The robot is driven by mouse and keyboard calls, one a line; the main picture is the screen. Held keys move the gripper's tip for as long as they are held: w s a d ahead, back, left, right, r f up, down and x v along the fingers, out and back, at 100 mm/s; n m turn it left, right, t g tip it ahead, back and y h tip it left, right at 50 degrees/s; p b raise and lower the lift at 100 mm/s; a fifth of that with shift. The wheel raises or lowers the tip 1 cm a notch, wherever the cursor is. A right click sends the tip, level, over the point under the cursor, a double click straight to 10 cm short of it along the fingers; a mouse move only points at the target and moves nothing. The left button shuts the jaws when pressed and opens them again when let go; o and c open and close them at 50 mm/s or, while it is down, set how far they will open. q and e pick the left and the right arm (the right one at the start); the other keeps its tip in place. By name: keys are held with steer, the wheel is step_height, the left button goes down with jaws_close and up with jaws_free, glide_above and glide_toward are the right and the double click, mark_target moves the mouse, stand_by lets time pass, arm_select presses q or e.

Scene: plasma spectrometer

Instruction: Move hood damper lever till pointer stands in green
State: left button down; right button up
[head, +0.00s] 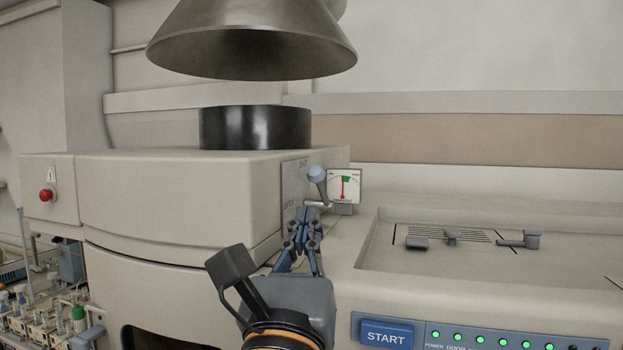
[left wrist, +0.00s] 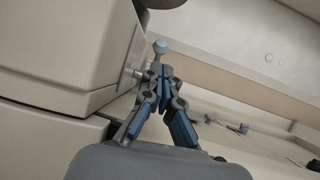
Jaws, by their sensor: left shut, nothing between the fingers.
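The hood damper lever (head: 322,188) has a blue-grey ball knob on a short grey arm, mounted on the side plate of the beige cabinet. It stands nearly upright, leaning slightly left. The white gauge (head: 335,195) sits just right of it. Its red pointer (head: 343,188) stands almost straight up, its tip at or by the left part of the small green patch (head: 347,179). My left gripper (head: 309,211) is shut and empty, its fingertips just below the knob, by the lever's base. In the left wrist view the knob (left wrist: 160,46) shows just beyond the closed fingertips (left wrist: 160,70); contact is unclear.
A metal hood cone (head: 250,45) hangs above a black cylinder (head: 255,128) on the cabinet. A red button (head: 46,195) is at the left. A recessed tray (head: 490,262) with small grey fittings and a START button (head: 387,334) lie at the right. Bottles crowd the lower left.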

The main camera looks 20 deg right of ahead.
mark_target(314, 180)
arm_select(q)
steer(key=p+x, duration=0.2)
steer(key=x, duration=0.3)
steer(key=shift+s+r, duration=0.1)
steer(key=shift+r, duration=0.05)
steer(key=shift+x, duration=0.75)
steer(key=shift+p, duration=0.3)
steer(key=shift+w+d+r+p, duration=0.2)
steer(key=shift+w+r+p, duration=0.25)
steer(key=shift+r+p, duration=0.1)
steer(key=shift+w+f, duration=0.1)
steer(key=shift+f, duration=0.2)
